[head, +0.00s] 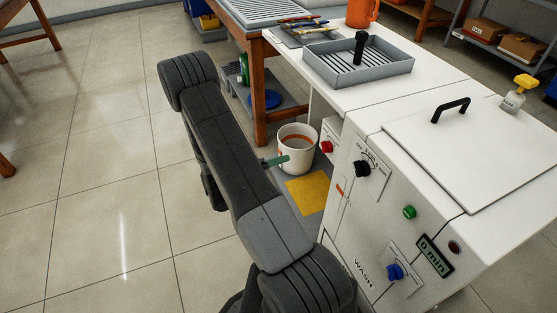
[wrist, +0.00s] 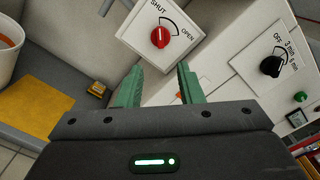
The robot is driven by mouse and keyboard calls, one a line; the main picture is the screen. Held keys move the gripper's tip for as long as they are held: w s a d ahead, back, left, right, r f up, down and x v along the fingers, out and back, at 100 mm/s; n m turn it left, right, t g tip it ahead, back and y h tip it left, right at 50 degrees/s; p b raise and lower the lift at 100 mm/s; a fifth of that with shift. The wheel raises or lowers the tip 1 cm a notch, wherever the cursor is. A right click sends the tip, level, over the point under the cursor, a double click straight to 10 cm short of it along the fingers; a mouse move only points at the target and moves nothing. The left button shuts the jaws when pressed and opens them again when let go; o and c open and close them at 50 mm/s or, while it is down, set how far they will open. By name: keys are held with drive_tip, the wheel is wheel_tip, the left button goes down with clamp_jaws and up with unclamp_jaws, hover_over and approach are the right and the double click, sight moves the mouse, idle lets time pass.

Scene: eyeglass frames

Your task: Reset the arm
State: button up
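My arm reaches across the middle of the head view. My gripper (head: 275,161) shows there as a small green finger beside the white machine's front, left of the bucket. In the wrist view my gripper (wrist: 157,84) has two green fingers standing apart with nothing between them. The red knob (wrist: 160,37) on its white SHUT/OPEN plate lies beyond the fingertips, and the fingers do not appear to touch it. The knob also shows in the head view (head: 327,147). Its white mark stands roughly upright in the wrist view.
The white machine (head: 340,225) has a black knob (head: 362,168), a green button (head: 409,212), a blue knob (head: 395,271) and a lid (head: 470,150). A white bucket (head: 297,150) and a yellow sheet (head: 308,192) are close to my arm. Open floor (head: 90,200) lies left.

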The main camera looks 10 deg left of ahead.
sight(322, 147)
drive_tip(key=shift+w+d, duration=0.1)
idle(0.3)
drive_tip(key=b+x, duration=0.1)
drive_tip(key=x, duration=1.2)
drive_tip(key=shift+w+d+b, duration=0.15)
drive_tip(key=shift+d+b, duration=0.15)
